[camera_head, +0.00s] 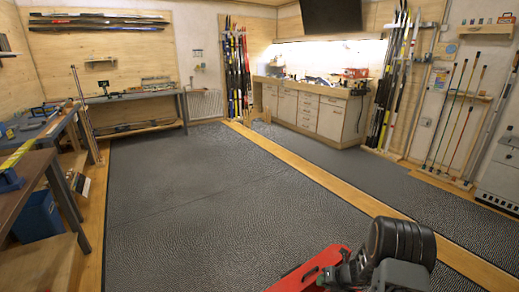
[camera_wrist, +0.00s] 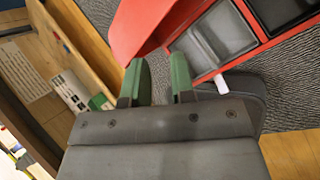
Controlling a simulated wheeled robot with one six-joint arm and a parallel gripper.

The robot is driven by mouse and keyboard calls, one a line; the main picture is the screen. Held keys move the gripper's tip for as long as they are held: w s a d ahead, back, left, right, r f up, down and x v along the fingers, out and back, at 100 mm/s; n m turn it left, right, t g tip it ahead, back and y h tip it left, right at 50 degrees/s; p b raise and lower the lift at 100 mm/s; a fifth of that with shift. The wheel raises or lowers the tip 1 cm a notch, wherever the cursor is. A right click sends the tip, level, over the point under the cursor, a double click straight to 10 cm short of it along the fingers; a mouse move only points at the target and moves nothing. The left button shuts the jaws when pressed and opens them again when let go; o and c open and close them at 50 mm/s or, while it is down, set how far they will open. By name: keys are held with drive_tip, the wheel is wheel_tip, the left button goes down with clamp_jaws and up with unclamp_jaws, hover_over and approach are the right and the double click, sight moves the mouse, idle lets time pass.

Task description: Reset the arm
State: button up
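My gripper (camera_wrist: 160,80) shows in the wrist view with its two green fingers apart and no object visible between them. Its fingertips point toward a red body with grey, tray-like recesses (camera_wrist: 212,38); I cannot tell whether they touch it. In the head view, my dark, folded arm is at the bottom right, beside a red panel (camera_head: 312,270). The gripper's fingers cannot be made out in that view.
A workbench (camera_head: 40,135) stands at the left, with a blue bin (camera_head: 38,217) under it. A cabinet (camera_head: 310,110) and skis (camera_head: 395,85) line the back and right walls. A wide dark floor mat (camera_head: 180,190) in the middle is clear.

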drive_tip(key=s+a+r+m+h+p, duration=0.1)
drive_tip(key=s+a+r+m+p, duration=0.2)
drive_tip(key=s+r+m, duration=0.4)
drive_tip(key=s+a+r+m+h+p, duration=0.2)
drive_tip(key=s+r+m, duration=0.5)
drive_tip(key=r+m, duration=0.8)
drive_tip(key=s+a+r+m+g+h+p, duration=0.1)
drive_tip(key=s+a+r+m+h+p, duration=0.1)
drive_tip(key=s+r+m, duration=0.5)
wheel_tip(320, 180, up, 9)
drive_tip(key=a+m+p, duration=0.1)
drive_tip(key=m+p, duration=0.1)
drive_tip(key=m, duration=0.3)
drive_tip(key=shift+s+a+r, duration=0.15)
drive_tip(key=shift+s+a, duration=0.2)
drive_tip(key=shift+s, duration=0.05)
